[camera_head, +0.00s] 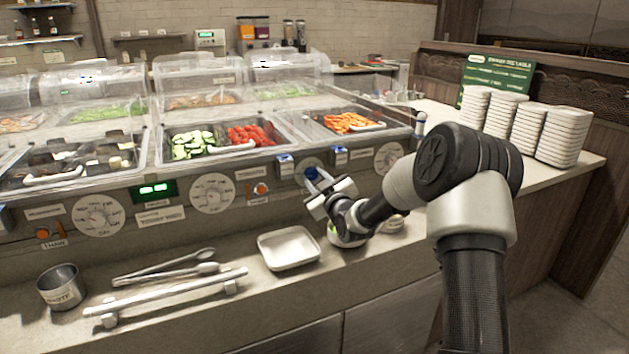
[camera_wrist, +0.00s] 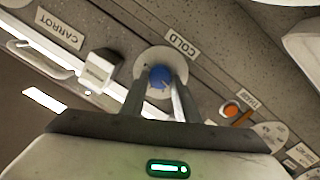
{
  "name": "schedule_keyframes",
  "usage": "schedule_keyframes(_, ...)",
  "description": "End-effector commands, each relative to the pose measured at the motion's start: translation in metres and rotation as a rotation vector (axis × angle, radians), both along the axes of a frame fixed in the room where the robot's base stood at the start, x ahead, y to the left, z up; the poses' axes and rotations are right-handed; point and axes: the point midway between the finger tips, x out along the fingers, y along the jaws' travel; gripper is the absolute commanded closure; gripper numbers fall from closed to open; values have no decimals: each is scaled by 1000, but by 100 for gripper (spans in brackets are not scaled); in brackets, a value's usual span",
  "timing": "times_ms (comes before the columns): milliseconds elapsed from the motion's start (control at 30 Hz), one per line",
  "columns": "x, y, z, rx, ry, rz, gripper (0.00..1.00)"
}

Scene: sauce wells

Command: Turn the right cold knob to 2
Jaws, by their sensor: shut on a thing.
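The cold knob is a small blue knob (camera_wrist: 160,77) on a round pale dial, beside a label reading COLD (camera_wrist: 181,43) in the wrist view. In the head view the blue knob (camera_head: 311,173) sits on the counter's front panel, partly hidden by my gripper. My gripper (camera_head: 322,186) reaches the panel from the right. In the wrist view its two fingers (camera_wrist: 158,92) lie on either side of the blue knob and are shut on it. The dial's numbers and the knob's setting are too small to read.
A white square tray (camera_head: 289,248) stands on the ledge below my gripper. Tongs (camera_head: 165,270), a bar (camera_head: 165,296) and a metal cup (camera_head: 61,287) are at the left. Large dials (camera_head: 212,194) line the panel. Stacked white plates (camera_head: 562,138) stand at the right.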

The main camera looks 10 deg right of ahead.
Motion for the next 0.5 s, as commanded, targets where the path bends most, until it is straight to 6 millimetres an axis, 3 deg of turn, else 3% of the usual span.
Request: schedule_keyframes(500,0,-2,0,446,121,-1,94)
